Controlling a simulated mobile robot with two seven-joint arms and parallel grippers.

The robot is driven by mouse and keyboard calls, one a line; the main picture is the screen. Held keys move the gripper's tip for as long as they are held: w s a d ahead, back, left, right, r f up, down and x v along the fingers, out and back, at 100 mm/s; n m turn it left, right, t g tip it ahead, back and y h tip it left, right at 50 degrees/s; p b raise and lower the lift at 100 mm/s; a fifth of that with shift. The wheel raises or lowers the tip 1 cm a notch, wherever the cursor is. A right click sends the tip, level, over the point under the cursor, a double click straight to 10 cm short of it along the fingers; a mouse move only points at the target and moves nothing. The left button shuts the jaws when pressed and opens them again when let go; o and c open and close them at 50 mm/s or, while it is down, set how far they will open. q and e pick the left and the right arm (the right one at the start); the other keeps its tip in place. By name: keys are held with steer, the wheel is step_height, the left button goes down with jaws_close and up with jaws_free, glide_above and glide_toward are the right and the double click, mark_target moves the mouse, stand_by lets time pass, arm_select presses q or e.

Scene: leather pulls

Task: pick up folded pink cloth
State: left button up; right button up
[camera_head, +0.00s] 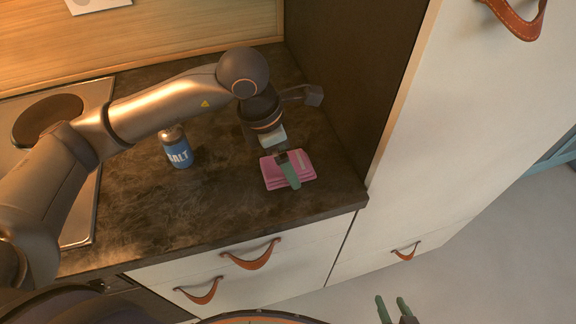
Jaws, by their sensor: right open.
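The folded pink cloth (271,174) lies flat on the dark countertop near its front edge, close to the tall cabinet side. My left gripper (289,172) points down over the cloth, with a green finger seen across its middle. The other finger is not clear, and I cannot tell whether the finger touches the cloth or is just above it. My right gripper (394,306) is at the bottom edge of the view, over the floor, away from the counter. Its two green fingers are apart with nothing between them.
A blue salt shaker (179,152) stands on the countertop (200,212) left of the cloth, beside my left arm. A hob (86,207) lies farther left. The tall dark panel (350,80) rises just right of the cloth. Drawers with leather pulls (251,257) are below.

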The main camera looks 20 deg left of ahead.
mark_target(294, 163)
stand_by(0.5)
arm_select(q)
steer(key=shift+f, duration=0.1)
steer(key=c, duration=1.3)
steer(key=shift+r+p, duration=0.5)
steer(key=shift+p, duration=0.05)
step_height(294, 163, up, 3)
steer(key=shift+s+d+r, duration=0.1)
steer(key=shift+s+r, duration=0.05)
steer(key=shift+r, duration=0.05)
steer(key=s+r, duration=0.3)
steer(key=s, duration=0.1)
steer(key=s+d+r, duration=0.1)
steer(key=s+r, duration=0.2)
steer(key=s, duration=0.2)
steer(key=s+d+r+b, duration=0.1)
steer(key=s+r, duration=0.2)
steer(key=s, duration=0.1)
steer(key=shift+s+d, duration=0.1)
steer(key=shift+s, duration=0.15)
